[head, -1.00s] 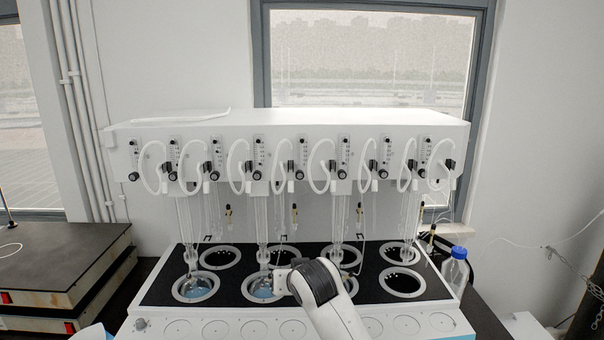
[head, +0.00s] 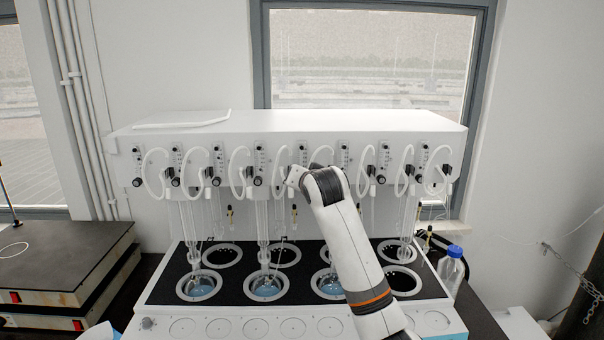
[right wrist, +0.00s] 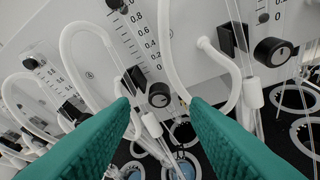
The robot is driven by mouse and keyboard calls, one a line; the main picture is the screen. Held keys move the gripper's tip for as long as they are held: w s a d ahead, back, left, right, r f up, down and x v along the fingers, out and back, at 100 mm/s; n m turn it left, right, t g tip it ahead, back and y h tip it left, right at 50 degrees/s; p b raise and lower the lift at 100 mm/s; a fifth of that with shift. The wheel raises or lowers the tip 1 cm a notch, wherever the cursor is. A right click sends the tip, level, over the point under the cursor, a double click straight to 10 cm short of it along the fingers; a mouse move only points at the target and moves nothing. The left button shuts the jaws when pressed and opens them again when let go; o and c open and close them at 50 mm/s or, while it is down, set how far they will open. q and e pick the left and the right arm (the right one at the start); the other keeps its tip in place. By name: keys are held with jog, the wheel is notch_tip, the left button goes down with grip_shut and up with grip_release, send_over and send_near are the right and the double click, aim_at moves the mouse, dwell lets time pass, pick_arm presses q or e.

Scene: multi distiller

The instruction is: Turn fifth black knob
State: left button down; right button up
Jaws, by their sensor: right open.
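A row of black knobs runs along the front of the white distiller (head: 330,125). In the head view the first (head: 137,182) and fourth (head: 257,181) knobs show left of my right gripper (head: 290,180). My gripper and wrist hide the fifth knob's place in that view. In the right wrist view my right gripper (right wrist: 162,106) has green fingers spread apart with nothing between them. A round black knob (right wrist: 159,94) appears between the fingertips, seemingly just beyond them, not gripped. Another black knob (right wrist: 272,51) is further right. My left gripper is out of view.
White looped hoses (right wrist: 165,45) hang close to the knobs and fingers. Glass tubes (head: 262,225) stand below the panel, over round wells in a black top (head: 225,290). A blue-capped bottle (head: 453,268) stands at the right.

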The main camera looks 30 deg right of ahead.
jog(key=shift+p+x, duration=0.35)
jog(key=shift+x, duration=0.9)
grip_shut()
jog(key=shift+f, duration=0.1)
jog(key=m+t+b, duration=0.1)
jog(key=m, duration=0.1)
jog(key=m+t+y+b, duration=0.1)
jog(key=m, duration=0.2)
jog(key=m+t+y+b, duration=0.1)
jog(key=m, duration=0.1)
jog(key=shift+s+d+f+m+t+b, duration=0.15)
jog(key=shift+d+f+m+t+b, duration=0.15)
jog(key=shift+t+b, duration=0.1)
